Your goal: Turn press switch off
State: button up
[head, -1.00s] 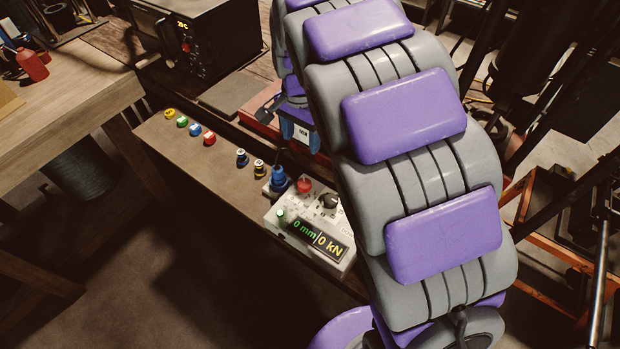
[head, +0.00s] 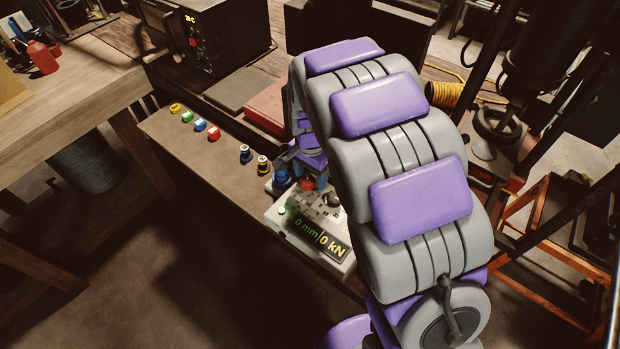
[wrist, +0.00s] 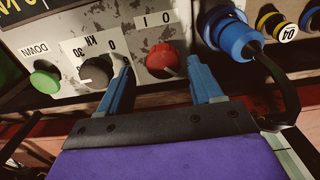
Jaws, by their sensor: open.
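The press control box (head: 290,240) sits on the bench and its display reads 0 mm | 0 kN. Its red round switch (wrist: 162,59), below the marks O and I, is in the middle of the wrist view. In the head view the red switch (head: 307,183) shows beside my arm. My gripper (wrist: 159,66) is open, with one blue finger on each side of the red switch. The left finger is between the switch and the black dial. I cannot tell whether either finger touches the switch. My arm hides part of the box in the head view.
A black kN dial (wrist: 97,71) and a green DOWN button (wrist: 44,79) are left of the switch. A blue plug (wrist: 233,36) with a black cable stands close to the right finger. Several coloured connectors (head: 200,125) line the bench.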

jog(key=shift+a+f, duration=0.3)
jog(key=shift+f, duration=0.3)
jog(key=shift+a, duration=0.45)
jog(key=shift+d, duration=0.5)
jog(key=c, duration=0.5)
jog(key=shift+a, duration=0.1)
jog(key=c, duration=0.6)
jog(key=shift+o, duration=0.2)
